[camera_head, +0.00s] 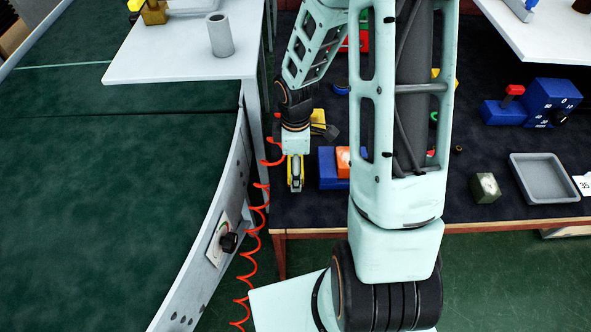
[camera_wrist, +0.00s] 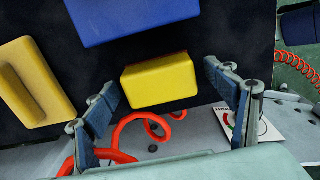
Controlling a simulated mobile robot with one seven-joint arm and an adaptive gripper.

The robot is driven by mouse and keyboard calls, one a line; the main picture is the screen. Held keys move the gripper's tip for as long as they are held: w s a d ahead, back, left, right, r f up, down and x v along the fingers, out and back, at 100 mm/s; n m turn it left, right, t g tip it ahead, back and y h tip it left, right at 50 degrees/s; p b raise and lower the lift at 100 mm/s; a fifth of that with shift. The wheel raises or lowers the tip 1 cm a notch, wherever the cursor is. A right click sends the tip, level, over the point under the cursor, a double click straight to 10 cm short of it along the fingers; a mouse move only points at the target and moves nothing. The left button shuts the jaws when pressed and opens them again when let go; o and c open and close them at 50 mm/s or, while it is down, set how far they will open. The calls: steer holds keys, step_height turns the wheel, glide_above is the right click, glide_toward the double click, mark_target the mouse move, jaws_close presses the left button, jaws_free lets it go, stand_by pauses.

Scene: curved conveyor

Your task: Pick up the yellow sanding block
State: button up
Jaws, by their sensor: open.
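A yellow block (camera_wrist: 160,82), with a thin reddish edge along its far side, lies between the two fingers of my gripper in the wrist view. I take it to be the sanding block. My gripper (camera_head: 296,185) points down over the near left end of the dark table in the head view. Its fingers are open, one on each side of the block, with gaps showing. In the head view, yellow shows at the fingers, but I cannot tell block from gripper there.
A blue block (camera_wrist: 135,15) and another yellow piece (camera_wrist: 35,82) lie close by. A red coiled cable (camera_head: 254,230) hangs beside the conveyor (camera_head: 205,250), left of my gripper. An orange piece (camera_head: 343,160) sits right of it. A grey tray (camera_head: 545,196) stands further right.

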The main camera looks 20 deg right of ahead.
steer(key=c, duration=1.3)
steer(key=shift+r, duration=0.1)
